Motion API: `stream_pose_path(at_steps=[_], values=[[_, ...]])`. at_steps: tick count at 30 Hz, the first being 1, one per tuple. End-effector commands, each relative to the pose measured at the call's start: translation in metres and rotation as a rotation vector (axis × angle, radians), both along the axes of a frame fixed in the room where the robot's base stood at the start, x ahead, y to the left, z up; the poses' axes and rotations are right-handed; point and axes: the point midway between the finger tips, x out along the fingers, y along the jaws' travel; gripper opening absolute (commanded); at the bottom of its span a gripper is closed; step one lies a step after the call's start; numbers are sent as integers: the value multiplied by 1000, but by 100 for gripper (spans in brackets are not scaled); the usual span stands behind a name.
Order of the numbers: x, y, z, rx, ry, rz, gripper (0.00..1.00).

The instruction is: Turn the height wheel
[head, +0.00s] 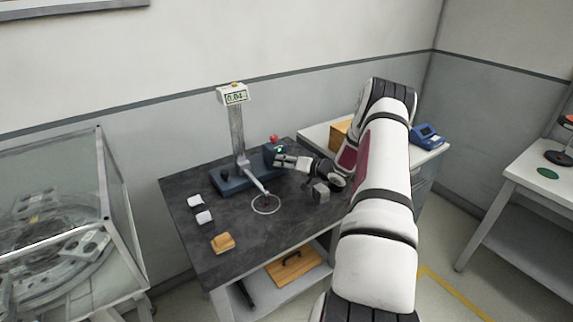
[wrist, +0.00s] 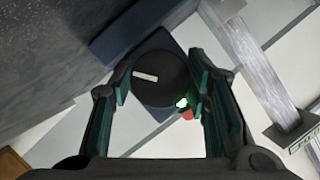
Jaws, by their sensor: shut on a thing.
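The height wheel is a black round knob with a white mark (wrist: 160,70), between my fingers in the wrist view. My gripper (wrist: 161,90) is shut on it, one finger at each side. In the head view my gripper (head: 284,160) reaches in from the right to the right end of the instrument's blue base (head: 232,186), and the wheel is mostly hidden there. The instrument has a grey upright column (head: 237,130) and a display (head: 235,97) that seems to read 0.04. A green light (wrist: 182,102) glows by the wheel, beside a red part (wrist: 187,114).
The dark tabletop (head: 205,250) holds a ring (head: 266,204) under the instrument's arm, white pieces (head: 204,217), a tan block (head: 222,242) and a grey block (head: 321,192). A glass-walled case (head: 60,220) stands left. A white side table (head: 318,132) stands behind my arm.

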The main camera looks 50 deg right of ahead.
Motion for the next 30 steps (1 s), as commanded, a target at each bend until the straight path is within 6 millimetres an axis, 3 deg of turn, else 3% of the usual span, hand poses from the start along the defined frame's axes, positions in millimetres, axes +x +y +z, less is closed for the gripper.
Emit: stream_pose_path(at_steps=[11,12,15,25,30], values=[[1,-1,1,4,-3,-2,15],[1,-1,1,4,-3,-2,45],[1,-1,1,4,-3,-2,64],[-1,-1,1,4,-1,-1,64],[-18,-2,7,2,-1,-3,64]])
